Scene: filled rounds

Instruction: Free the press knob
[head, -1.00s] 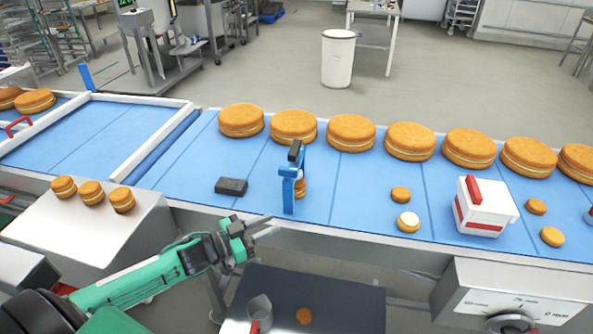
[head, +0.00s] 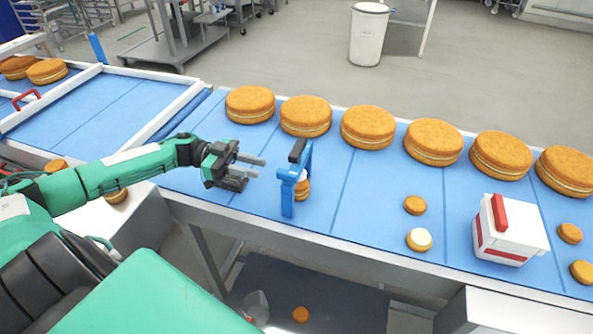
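A small blue press (head: 287,192) stands upright on the blue belt, with a dark knob (head: 298,150) on top. A small filled round (head: 303,187) sits under or just behind its frame, partly hidden. My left gripper (head: 255,166) is left of the press, over the belt. Its two grey fingers are apart and point right, toward the press, with a gap before it. They look empty. A dark block on the belt is at or behind the gripper and is mostly hidden, so I cannot tell whether they touch. My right gripper is not in view.
Large filled rounds (head: 368,127) line the belt's far side. Small rounds (head: 415,205) and a white box with a red handle (head: 512,237) are to the right. A white-railed section (head: 150,130) lies left. A dark lower shelf (head: 340,295) holds a cup and a round.

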